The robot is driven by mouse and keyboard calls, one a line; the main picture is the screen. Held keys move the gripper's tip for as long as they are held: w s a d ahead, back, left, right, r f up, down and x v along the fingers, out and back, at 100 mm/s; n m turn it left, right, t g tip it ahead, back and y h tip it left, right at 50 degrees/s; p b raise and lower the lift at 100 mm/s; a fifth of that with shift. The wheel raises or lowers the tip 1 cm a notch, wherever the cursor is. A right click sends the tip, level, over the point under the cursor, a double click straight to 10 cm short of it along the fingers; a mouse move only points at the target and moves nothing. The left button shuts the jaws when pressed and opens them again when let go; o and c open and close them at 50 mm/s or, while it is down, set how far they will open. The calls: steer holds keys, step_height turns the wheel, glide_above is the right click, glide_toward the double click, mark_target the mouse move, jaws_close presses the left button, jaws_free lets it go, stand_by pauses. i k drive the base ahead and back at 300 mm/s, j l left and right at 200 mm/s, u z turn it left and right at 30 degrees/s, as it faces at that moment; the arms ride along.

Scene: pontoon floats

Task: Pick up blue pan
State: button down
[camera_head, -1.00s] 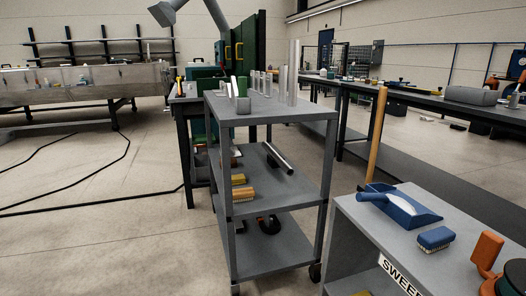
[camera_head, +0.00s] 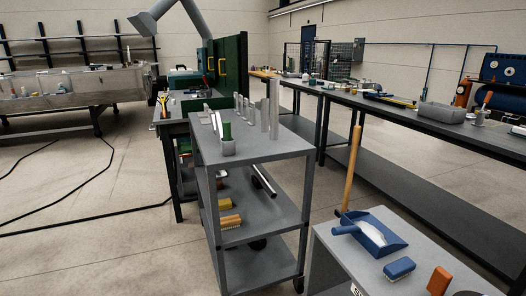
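The blue pan (camera_head: 378,233) is a dustpan with a short blue handle (camera_head: 345,229) pointing left. It lies on the top of a grey cart (camera_head: 328,246) at the lower right. Its inside looks pale or white. A blue brush (camera_head: 399,268) lies in front of it, apart from it. My gripper is not in view.
A grey shelf cart (camera_head: 275,147) with metal cylinders stands left of the pan. A wooden pole (camera_head: 353,170) rises just behind the pan. An orange block (camera_head: 438,280) sits right of the brush. A long bench (camera_head: 400,110) runs behind. Open floor lies at left.

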mark_target(380, 241)
steer(key=j+z, duration=0.1)
steer(key=z, duration=0.65)
steer(key=i+j+z, duration=0.1)
steer(key=j+z, duration=0.4)
steer(key=j, duration=0.25)
steer(key=j+z, duration=0.5)
steer(key=j, duration=0.95)
steer(key=i+j, duration=0.1)
steer(key=j, duration=0.65)
